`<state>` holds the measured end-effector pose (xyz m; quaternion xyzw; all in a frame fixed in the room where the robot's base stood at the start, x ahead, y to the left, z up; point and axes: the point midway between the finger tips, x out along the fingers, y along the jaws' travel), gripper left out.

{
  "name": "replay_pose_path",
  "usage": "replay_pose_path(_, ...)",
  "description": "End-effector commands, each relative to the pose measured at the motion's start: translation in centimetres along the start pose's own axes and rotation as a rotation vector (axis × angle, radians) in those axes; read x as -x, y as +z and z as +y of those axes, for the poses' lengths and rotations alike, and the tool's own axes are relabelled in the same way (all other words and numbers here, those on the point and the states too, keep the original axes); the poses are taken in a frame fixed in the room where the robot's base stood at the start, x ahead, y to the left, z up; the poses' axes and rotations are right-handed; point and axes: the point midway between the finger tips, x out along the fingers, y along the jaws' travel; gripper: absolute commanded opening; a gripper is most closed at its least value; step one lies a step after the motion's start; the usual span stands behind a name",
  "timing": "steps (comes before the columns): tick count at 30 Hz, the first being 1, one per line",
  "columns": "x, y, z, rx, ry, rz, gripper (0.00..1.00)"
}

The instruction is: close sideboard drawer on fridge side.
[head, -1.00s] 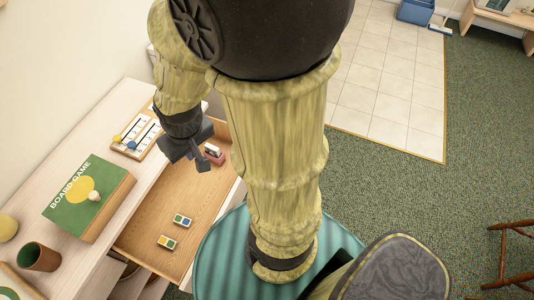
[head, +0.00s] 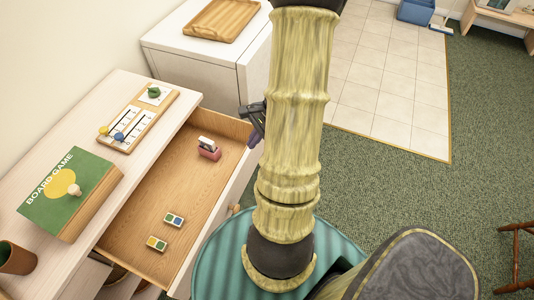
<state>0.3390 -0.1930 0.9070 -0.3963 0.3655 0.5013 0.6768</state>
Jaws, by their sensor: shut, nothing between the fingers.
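The sideboard (head: 88,106) stands at the left in the head view. Its drawer (head: 162,192) is pulled out, with a light wood inside and a pale front (head: 222,206). A round knob (head: 235,208) shows on the outer face of the front. My gripper (head: 253,122) is at the far outer corner of the drawer, partly hidden behind my arm. It is shut and holds nothing. I cannot tell whether it touches the drawer front.
In the drawer lie a red and white item (head: 208,149) and two small tiles (head: 174,219). A board game box (head: 70,194), a scoring board (head: 137,122) and a cup (head: 14,258) stand on the sideboard top. A white cabinet (head: 205,55) with a wooden tray (head: 222,18) stands behind.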

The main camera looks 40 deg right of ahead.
Motion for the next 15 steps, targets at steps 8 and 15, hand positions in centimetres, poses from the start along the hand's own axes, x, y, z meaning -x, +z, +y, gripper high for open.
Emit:
replay_pose_path(8, -2.8, -11.2, 2.8, -0.58, -0.254, -0.144, 0.0)
replay_pose_path(15, -3.2, -17.2, 5.0, -0.877, -0.426, -0.226, 0.0)
